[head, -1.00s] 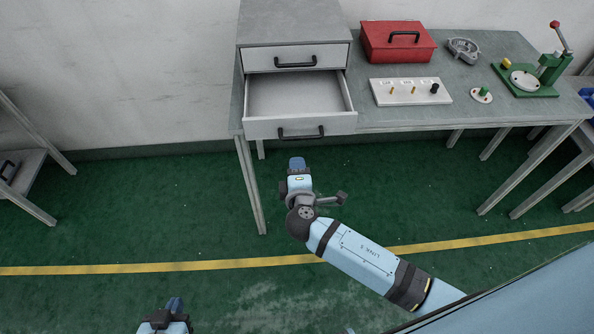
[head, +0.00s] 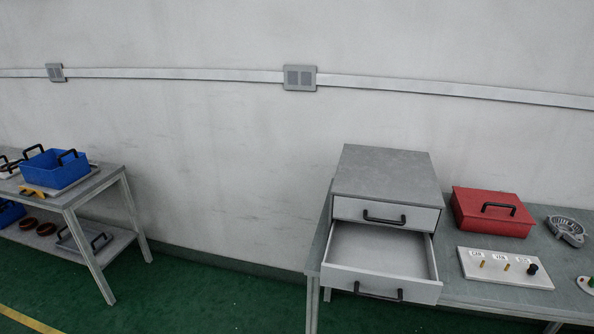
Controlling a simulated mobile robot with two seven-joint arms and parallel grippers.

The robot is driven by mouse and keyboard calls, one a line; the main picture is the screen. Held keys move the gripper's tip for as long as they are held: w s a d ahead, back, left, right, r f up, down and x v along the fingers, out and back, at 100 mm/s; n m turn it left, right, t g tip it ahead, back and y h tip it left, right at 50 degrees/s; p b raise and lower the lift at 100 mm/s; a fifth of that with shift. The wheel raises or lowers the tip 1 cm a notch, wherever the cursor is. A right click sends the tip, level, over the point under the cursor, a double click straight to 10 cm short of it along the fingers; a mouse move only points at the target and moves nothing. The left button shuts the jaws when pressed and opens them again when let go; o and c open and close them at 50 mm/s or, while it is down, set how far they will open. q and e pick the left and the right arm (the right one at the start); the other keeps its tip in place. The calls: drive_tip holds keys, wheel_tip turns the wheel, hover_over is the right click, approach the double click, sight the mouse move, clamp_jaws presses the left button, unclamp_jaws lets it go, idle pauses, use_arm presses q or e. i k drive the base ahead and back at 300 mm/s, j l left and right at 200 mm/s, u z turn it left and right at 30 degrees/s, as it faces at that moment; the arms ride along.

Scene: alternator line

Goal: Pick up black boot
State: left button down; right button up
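A small black piece (head: 532,269), likely the black boot, stands at the right end of a white board (head: 500,277) on the grey table (head: 457,292). Two small yellow pins stand to its left on the same board. Neither of my grippers is in the head view.
A grey drawer cabinet (head: 386,172) stands at the table's left end, its lower drawer (head: 380,280) pulled open and empty. A red box (head: 491,212) and a grey ring-shaped part (head: 566,231) lie behind the board. A left shelf table (head: 92,188) holds a blue bin (head: 54,167). Floor between is clear.

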sight(533, 269)
drive_tip(key=z, duration=1.5)
drive_tip(key=l+u, duration=0.1)
drive_tip(key=u, duration=0.3)
drive_tip(key=i+l+u, duration=0.1)
drive_tip(key=u, duration=0.35)
drive_tip(key=l+u, duration=0.25)
drive_tip(key=u, duration=0.15)
drive_tip(key=l+u, duration=0.3)
drive_tip(key=l, duration=0.2)
drive_tip(key=l+u, duration=0.3)
drive_tip(key=l, duration=0.25)
drive_tip(key=k+l+u, duration=0.15)
drive_tip(key=l, duration=0.4)
drive_tip(key=l+u, duration=0.1)
drive_tip(key=l, duration=0.45)
